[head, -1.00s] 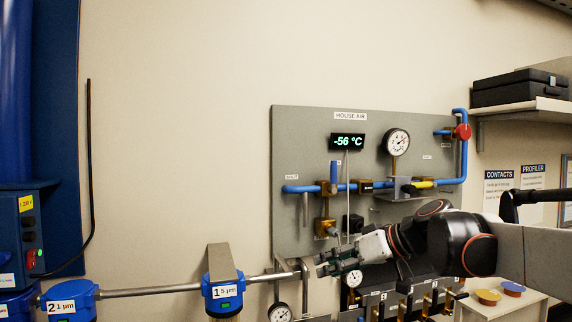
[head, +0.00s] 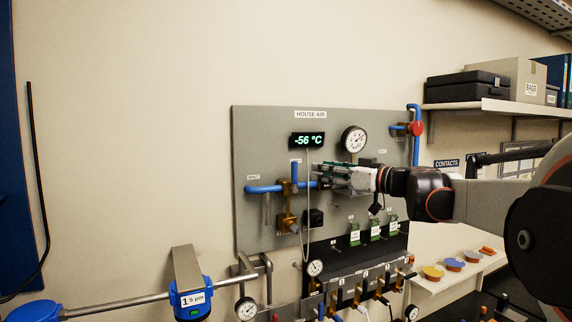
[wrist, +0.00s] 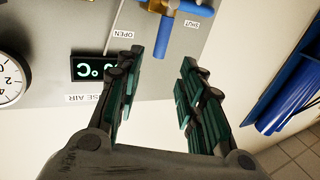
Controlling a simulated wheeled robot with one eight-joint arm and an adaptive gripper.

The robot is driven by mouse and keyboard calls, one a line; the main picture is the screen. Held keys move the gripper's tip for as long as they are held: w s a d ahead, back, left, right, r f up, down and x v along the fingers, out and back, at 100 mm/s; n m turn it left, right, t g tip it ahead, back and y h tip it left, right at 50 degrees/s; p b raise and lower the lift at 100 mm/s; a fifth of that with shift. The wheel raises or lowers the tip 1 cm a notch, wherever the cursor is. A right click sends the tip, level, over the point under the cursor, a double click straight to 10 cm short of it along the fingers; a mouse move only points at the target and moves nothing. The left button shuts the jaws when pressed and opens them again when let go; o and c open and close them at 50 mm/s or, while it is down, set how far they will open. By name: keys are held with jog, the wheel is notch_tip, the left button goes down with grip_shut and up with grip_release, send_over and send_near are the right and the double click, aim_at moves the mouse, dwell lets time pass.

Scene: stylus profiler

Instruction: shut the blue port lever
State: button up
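The blue port lever (head: 295,170) stands upright above its brass valve (head: 287,188) on the blue pipe of the grey house air panel. In the wrist view the blue lever (wrist: 178,32) shows at the top, beyond my fingertips, between the OPEN label (wrist: 123,34) and the SHUT label (wrist: 192,23). My gripper (head: 318,171) is just right of the lever in the head view. In the wrist view its two fingers (wrist: 162,60) are apart with nothing held. I cannot tell the exact depth gap to the lever.
The temperature display (head: 308,140) and a round gauge (head: 354,139) sit above my gripper on the panel. A lower brass valve (head: 287,223) and a row of small valves (head: 350,298) are below.

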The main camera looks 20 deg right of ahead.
aim_at(294, 183)
jog(key=p+x, duration=0.2)
jog(key=x, duration=0.9)
jog(key=shift+w+a, duration=0.1)
jog(key=shift+w, duration=0.1)
grip_shut()
